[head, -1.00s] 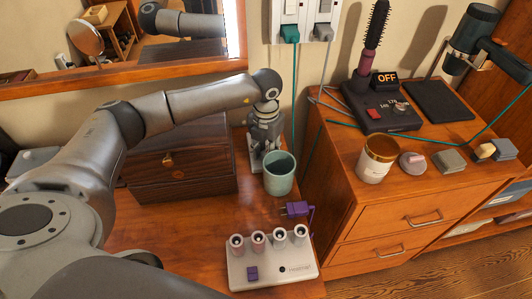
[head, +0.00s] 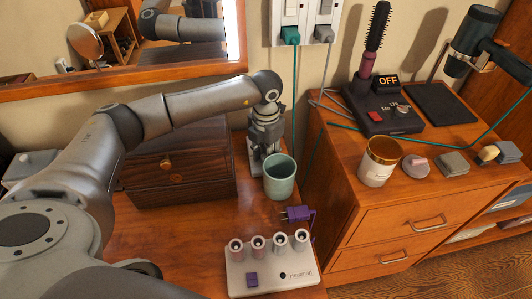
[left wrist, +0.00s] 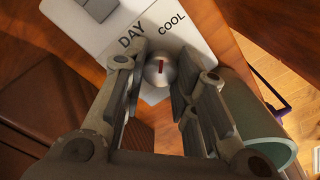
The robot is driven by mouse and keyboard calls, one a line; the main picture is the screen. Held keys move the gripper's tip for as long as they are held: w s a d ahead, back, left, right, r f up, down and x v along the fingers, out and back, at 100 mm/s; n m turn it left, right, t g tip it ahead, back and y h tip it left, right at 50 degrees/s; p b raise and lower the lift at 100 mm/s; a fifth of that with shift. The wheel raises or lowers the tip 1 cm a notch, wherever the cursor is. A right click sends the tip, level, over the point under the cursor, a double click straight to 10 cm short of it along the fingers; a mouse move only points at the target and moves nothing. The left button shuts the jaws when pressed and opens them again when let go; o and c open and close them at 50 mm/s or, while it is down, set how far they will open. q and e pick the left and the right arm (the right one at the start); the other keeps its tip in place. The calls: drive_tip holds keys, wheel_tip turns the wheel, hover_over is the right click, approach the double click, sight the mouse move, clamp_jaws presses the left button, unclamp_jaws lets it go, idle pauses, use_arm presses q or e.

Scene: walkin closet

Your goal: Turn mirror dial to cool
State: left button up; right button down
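The mirror dial (left wrist: 160,69) is a round silver knob with a red mark. It sits on a white panel (left wrist: 205,38) lettered DAY and COOL. In the left wrist view the mark points up, between the two words. My left gripper (left wrist: 162,58) has one finger on each side of the dial, close against it, and looks shut on it. In the head view my left gripper (head: 265,138) points down behind the green cup, and it hides most of the panel and the dial. My right gripper is not in view.
A green cup (head: 280,178) stands close beside my left gripper. A wooden drawer box (head: 180,180) is left of it. A cabinet with a hairbrush and jar (head: 378,163) is at right.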

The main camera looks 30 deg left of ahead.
use_arm(q)
drive_tip(key=o, duration=0.5)
drive_tip(key=shift+c, duration=0.2)
